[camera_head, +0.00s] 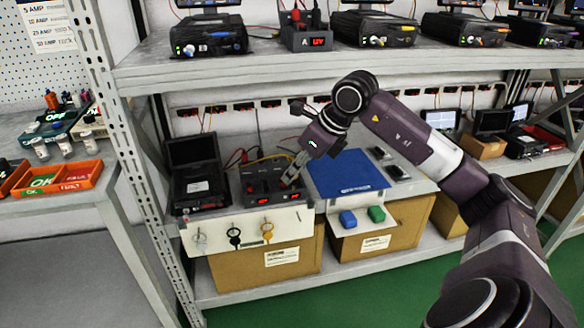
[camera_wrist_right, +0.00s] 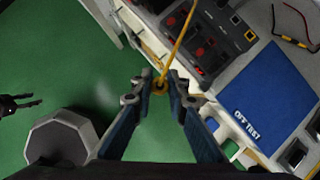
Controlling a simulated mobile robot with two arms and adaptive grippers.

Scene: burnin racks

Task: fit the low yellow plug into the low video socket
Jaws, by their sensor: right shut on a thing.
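My right gripper (camera_head: 290,181) reaches down over the black power unit (camera_head: 262,197) with red displays on the lower shelf. In the right wrist view my right gripper (camera_wrist_right: 160,88) is shut on the yellow plug (camera_wrist_right: 158,86), whose yellow cable runs up past the unit (camera_wrist_right: 208,50). The plug is hidden or too small in the head view. A dark two-fingered shape (camera_wrist_right: 18,105) at the wrist view's left edge may be my left gripper.
A white front panel (camera_head: 250,221) carries white, black and yellow hanging pieces. A blue mat (camera_head: 347,172) lies right of the unit, with blue (camera_head: 347,218) and green (camera_head: 376,213) blocks before it. A black case (camera_head: 197,185) stands left. The upper shelf (camera_head: 300,65) limits height.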

